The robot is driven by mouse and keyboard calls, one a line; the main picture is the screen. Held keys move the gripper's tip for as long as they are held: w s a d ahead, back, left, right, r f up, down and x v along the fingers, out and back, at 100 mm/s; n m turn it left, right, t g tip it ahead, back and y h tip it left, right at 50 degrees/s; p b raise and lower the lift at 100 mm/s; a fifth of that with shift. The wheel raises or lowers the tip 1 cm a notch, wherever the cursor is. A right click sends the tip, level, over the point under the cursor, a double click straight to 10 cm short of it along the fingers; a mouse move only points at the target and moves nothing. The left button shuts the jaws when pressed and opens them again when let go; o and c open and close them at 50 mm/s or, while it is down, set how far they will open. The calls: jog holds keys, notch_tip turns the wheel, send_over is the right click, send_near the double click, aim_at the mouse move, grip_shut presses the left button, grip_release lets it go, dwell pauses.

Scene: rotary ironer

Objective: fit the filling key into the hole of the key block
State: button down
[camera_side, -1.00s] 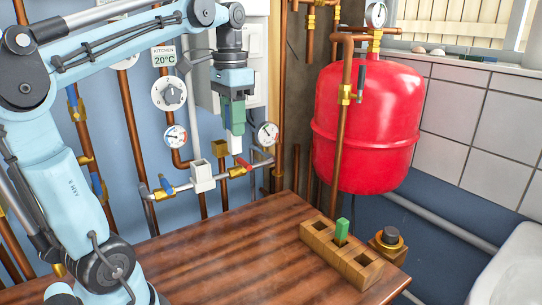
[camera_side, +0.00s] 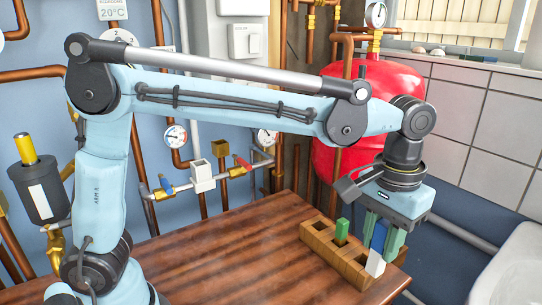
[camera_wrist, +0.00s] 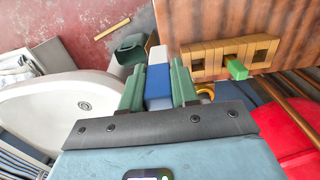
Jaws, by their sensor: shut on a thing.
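My gripper (camera_side: 385,242) points down with a slight tilt at the right end of the wooden rack. Its green fingers are shut on a blue bar with a white end, which looks like the filling key (camera_side: 379,236). The key also shows between the fingers in the wrist view (camera_wrist: 158,82), its white end pointing away from the gripper. A white block (camera_side: 202,182) on the wall pipework, between a blue and a red valve handle, has a dark opening on top and looks like the key block. It is far left of the gripper, with nothing visible in it.
The wooden rack (camera_side: 318,239) stands on the brown table (camera_side: 220,262) with a green peg (camera_side: 341,229) upright in it; the peg also shows in the wrist view (camera_wrist: 237,69). A red tank (camera_side: 335,150) is behind my arm. A white basin (camera_side: 505,268) is at right.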

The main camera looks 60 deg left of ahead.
jog(key=shift+d+f, duration=0.2)
jog(key=shift+f, duration=0.05)
jog(key=shift+w+a+f, duration=1.3)
jog(key=shift+w+f, duration=0.05)
jog(key=shift+f, duration=0.45)
jog(key=shift+w+a+f, duration=1.3)
jog(key=shift+w+f, duration=0.05)
jog(key=shift+f, duration=0.45)
jog(key=shift+w+a+f, duration=1.3)
jog(key=shift+w+f, duration=0.05)
jog(key=shift+f, duration=0.45)
jog(key=shift+f, duration=0.2)
jog(key=c, duration=0.8)
grip_release()
jog(key=shift+c, duration=0.2)
jog(key=shift+r, duration=0.15)
